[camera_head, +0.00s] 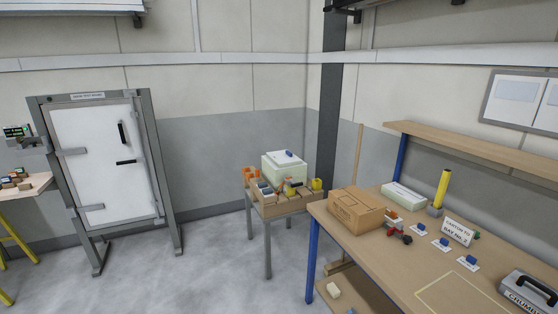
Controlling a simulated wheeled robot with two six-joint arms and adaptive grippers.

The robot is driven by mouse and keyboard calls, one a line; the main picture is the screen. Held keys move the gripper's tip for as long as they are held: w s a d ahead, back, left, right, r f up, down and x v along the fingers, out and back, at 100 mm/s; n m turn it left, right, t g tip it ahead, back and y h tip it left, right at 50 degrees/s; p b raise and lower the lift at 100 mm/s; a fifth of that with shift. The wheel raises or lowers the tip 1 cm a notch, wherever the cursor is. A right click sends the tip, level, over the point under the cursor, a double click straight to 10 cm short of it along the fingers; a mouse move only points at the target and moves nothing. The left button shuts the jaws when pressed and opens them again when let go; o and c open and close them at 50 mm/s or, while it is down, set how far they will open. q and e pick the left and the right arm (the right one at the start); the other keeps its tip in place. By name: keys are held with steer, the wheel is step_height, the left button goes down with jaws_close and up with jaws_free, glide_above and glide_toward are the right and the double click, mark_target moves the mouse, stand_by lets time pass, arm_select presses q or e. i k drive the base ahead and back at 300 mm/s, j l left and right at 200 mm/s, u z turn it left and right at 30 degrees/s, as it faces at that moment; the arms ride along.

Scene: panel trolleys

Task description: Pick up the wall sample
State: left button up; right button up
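I cannot tell which object is the wall sample; no readable label names it. A pale box-shaped block (284,167) with a small blue item on top stands at the back of the small wooden table (283,208). Small orange, yellow, grey and dark items (288,186) crowd the table in front of it. Neither of my grippers shows in the head view.
A white door panel (100,165) stands in a grey frame at the left. The workbench (430,275) at the right bears a brown carton (356,208), a yellow cylinder (442,188), a sign (458,232) and a grey case (530,291). Open floor (215,275) lies between.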

mark_target(284, 158)
steer(key=i+u, duration=0.35)
steer(key=i, duration=1.25)
